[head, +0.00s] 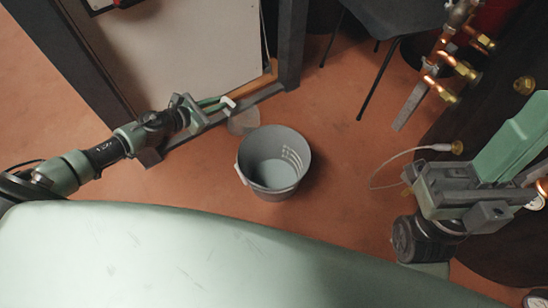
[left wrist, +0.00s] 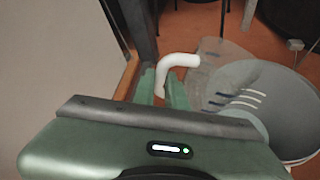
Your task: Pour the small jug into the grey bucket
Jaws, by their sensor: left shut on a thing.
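The small jug (head: 243,122) is clear and see-through, with a white handle. My left gripper (head: 224,104) is shut on that handle. In the left wrist view the curved white handle (left wrist: 178,62) sits between the green fingers, and the clear jug body (left wrist: 222,50) extends beyond it. The jug is just behind and left of the grey bucket (head: 273,183) in the head view; its exact tilt is hard to tell. The bucket stands upright on the floor, and its open mouth faces me. Part of my right arm shows at the right; its fingertips are not clear.
A pale panel (head: 190,45) in a dark frame stands behind my left arm. A dark chair (head: 395,15) is at the top. Copper pipes with brass valves (head: 440,70) are at the upper right. The reddish floor around the bucket is mostly clear.

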